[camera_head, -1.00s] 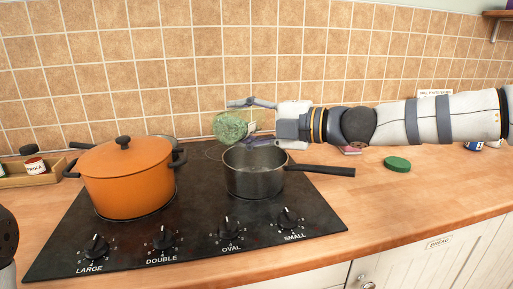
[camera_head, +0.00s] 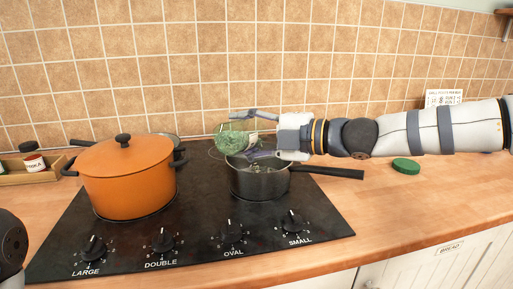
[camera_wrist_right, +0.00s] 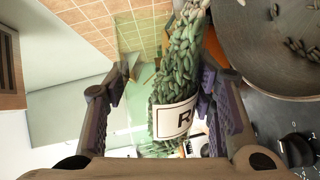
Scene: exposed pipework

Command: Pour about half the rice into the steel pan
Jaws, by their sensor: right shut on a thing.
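The rice jar (camera_head: 236,140) is clear, full of greenish grains, and carries a white label with an R. My right gripper (camera_head: 250,134) is shut around it. The jar is tipped, low over the back left of the steel pan (camera_head: 262,186). In the right wrist view the jar (camera_wrist_right: 178,75) sits between the fingers of the gripper (camera_wrist_right: 163,95). Loose grains lie inside the pan (camera_wrist_right: 255,60) there. Whether grains are falling right now I cannot tell. My left gripper is not in view.
A lidded orange pot (camera_head: 128,180) stands left of the steel pan on the black hob (camera_head: 200,250). The pan's handle (camera_head: 330,172) points right. A green lid (camera_head: 406,166) lies on the wooden counter (camera_head: 400,200). A wooden box with a small jar (camera_head: 35,163) is far left.

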